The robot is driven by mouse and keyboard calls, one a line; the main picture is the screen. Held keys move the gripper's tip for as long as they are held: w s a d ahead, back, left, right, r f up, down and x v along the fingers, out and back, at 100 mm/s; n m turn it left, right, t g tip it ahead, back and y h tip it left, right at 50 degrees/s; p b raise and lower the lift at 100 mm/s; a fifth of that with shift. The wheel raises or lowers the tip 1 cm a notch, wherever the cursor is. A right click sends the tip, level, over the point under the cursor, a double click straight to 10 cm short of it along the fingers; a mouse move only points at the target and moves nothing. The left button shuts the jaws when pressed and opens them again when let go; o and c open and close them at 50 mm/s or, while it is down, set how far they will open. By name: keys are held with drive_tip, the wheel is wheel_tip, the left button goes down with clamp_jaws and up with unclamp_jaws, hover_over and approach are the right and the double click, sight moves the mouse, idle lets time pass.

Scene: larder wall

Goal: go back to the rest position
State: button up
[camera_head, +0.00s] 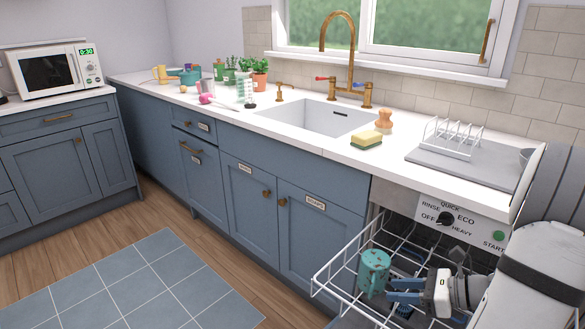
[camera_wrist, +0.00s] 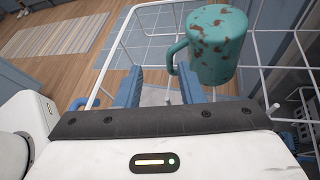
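My gripper (camera_head: 392,290) reaches over the pulled-out white wire rack of the dishwasher, with its blue fingers pointing left. In the wrist view, the fingers (camera_wrist: 160,82) stand apart with a clear gap and nothing held between them. A teal mug with brown spots (camera_head: 374,270) is in the rack just beyond the fingertips. In the wrist view the mug (camera_wrist: 219,45) is at the upper right, its handle turned toward the gap but ahead of the fingers. I cannot tell whether a finger touches it.
The wire rack (camera_head: 337,267) surrounds my gripper with thin rails. Above it are the dishwasher panel (camera_head: 460,222) and the white counter edge. A sponge (camera_head: 366,141) and a dish rack (camera_head: 452,138) stand on the counter. The floor to the left is free.

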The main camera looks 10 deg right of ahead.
drive_tip(key=s+a+r+n+g+h+p, duration=0.1)
drive_tip(key=s+a+r+n+h+p, duration=0.2)
drive_tip(key=a+r+n+p, duration=0.3)
drive_tip(key=s+a+r+n+g+h+p, duration=0.2)
drive_tip(key=a+r+n+p, duration=0.4)
drive_tip(key=r+n, duration=0.6)
drive_tip(key=s+a+r+n+g+h+p, duration=0.2)
drive_tip(key=s+a+r+n+h+p, duration=0.2)
drive_tip(key=r+n+p, duration=0.4)
wheel_tip(320, 180, up, 3)
drive_tip(key=shift+a+r+n+h, duration=0.15)
drive_tip(key=shift+a+n+h, duration=0.45)
drive_tip(key=shift+a+h, duration=0.3)
drive_tip(key=shift+c, duration=0.2)
